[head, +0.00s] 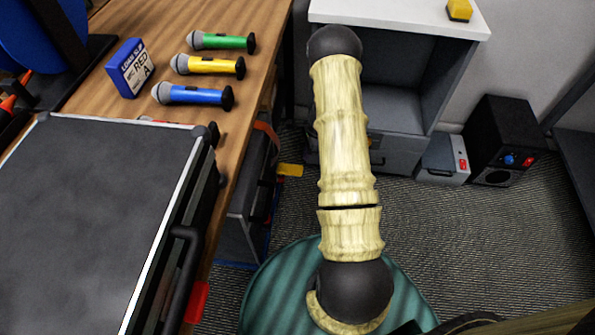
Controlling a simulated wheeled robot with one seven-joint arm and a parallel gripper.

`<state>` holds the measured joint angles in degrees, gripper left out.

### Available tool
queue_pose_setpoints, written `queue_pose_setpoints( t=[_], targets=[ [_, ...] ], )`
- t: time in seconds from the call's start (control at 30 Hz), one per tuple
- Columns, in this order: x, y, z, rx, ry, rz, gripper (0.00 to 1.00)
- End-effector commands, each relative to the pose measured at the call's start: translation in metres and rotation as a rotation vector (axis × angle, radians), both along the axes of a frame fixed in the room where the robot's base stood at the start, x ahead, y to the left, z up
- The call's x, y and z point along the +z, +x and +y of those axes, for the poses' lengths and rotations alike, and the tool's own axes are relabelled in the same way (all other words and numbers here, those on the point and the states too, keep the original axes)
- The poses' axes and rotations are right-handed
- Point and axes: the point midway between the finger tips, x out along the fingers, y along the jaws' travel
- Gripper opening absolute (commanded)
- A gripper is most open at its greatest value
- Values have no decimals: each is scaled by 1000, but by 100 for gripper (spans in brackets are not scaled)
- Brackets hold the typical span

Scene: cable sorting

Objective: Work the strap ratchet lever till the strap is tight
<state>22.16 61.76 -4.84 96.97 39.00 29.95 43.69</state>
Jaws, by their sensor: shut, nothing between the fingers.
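I cannot make out a strap ratchet or its lever for certain. A reddish-orange band (268,133) curves over the dark case (250,180) beside the wooden table; whether it is the strap is unclear. A small yellow piece (290,170) shows to the right of that case. My gripper is not in view; only links of my arm show, rising through the middle and hiding part of the floor and shelf behind.
The wooden table (262,45) holds a large black case (95,215), green (222,41), yellow (208,66) and blue (193,95) microphones and a blue-white box (130,68). A white-topped shelf unit (400,14), grey box (443,160) and black speaker (500,140) stand behind. Carpet (470,240) is clear at right.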

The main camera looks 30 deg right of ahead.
Motion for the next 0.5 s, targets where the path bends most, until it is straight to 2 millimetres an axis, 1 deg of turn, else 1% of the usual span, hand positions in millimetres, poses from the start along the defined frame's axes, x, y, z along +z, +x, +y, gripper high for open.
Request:
queue_pose_setpoints(
  t=[0.03, 0.3, 0.5],
  targets=[
    [-7, 0, 2, 2, 1, 0, 0],
    [-39, 3, 12, 8, 1, 1, 0],
    [-58, 4, 17, 7, 1, 0, 0]
  ],
)
